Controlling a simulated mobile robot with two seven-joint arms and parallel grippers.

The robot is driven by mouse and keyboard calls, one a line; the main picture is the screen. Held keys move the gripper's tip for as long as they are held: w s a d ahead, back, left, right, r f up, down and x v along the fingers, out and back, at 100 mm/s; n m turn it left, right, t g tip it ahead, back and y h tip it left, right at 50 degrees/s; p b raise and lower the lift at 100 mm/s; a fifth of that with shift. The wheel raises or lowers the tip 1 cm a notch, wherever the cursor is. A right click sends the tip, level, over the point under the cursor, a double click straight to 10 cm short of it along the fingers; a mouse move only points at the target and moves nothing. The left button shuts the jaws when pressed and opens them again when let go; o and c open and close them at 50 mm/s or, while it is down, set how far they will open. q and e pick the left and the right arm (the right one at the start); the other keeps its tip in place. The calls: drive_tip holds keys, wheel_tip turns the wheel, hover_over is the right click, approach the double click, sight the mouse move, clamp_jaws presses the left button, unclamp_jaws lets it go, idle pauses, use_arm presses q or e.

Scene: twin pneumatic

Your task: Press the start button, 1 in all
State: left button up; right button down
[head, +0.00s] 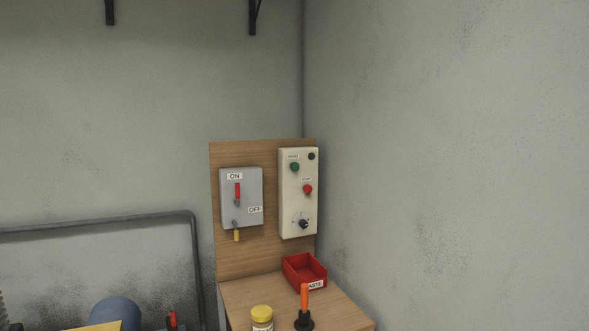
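A cream control panel (298,205) is mounted on a wooden board near the room's corner. A green button (294,167) sits on its upper part under a small label that looks like it reads START. A red button (307,189) sits below it, also with a small label. A second, darker green round part (311,156) is at the panel's upper right. A black knob (303,224) is near the bottom. Neither of my grippers shows in the head view.
A grey switch box (254,190) with a red lever and ON and OFF labels hangs left of the panel. On the wooden table (345,311) below stand a red bin (305,271), a yellow-lidded jar (262,318) and an orange-handled tool (304,298). A pipe (100,222) runs along the left wall.

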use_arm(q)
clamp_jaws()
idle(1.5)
